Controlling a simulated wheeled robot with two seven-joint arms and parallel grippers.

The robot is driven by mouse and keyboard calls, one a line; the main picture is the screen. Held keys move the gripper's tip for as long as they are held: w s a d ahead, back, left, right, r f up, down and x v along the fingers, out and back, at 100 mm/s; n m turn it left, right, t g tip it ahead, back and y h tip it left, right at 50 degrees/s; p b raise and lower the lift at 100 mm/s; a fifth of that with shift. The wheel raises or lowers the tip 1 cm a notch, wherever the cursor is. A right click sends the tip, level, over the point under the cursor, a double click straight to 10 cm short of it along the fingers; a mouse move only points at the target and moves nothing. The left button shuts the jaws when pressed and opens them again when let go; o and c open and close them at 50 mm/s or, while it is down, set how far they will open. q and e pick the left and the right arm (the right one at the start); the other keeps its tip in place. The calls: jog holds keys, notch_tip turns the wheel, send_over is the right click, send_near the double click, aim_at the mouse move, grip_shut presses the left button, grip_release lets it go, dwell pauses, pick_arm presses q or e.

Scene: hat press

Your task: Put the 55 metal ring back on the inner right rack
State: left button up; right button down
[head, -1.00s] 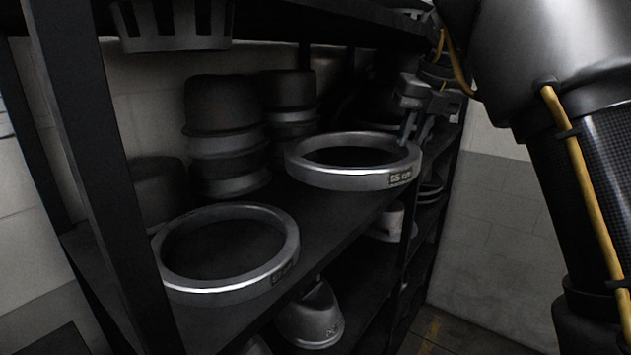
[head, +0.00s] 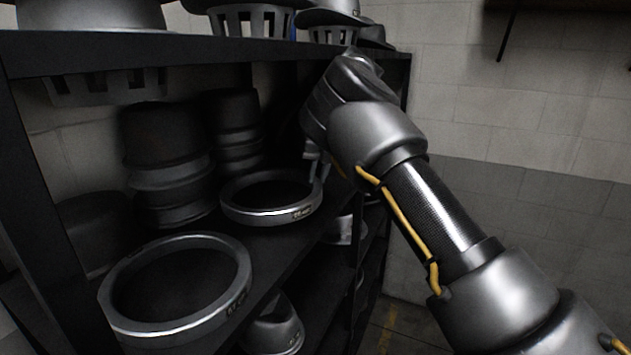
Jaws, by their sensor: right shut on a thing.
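The 55 metal ring (head: 255,216) is a silver hoop with a dark label on its outer side. It lies level at the middle shelf of the rack, behind another metal ring. My right gripper (head: 315,168) is shut on the far right part of its rim. The fingertips are small and partly hidden by my right wrist and the rim. I cannot tell whether the ring touches the shelf (head: 262,255) or hangs just above it. My left gripper is not in view.
A second labelled metal ring (head: 118,322) lies on the shelf in front. Stacked dark hat blocks (head: 168,150) stand behind both rings. The upper shelf edge (head: 230,48) runs close above my right wrist. A dark rack post (head: 38,220) stands at left. A metal hat form (head: 275,332) sits below.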

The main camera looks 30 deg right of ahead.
jog(key=shift+w+f, duration=0.3)
jog(key=shift+f, duration=0.05)
jog(key=x, duration=0.3)
jog(key=shift+s+d+f+p, duration=0.1)
jog(key=shift+s+f+p, duration=0.1)
jog(key=shift+s+p, duration=0.1)
jog(key=shift+s, duration=0.1)
jog(key=c, duration=1.3)
grip_release()
jog(key=b+v, duration=0.1)
jog(key=v, duration=1.1)
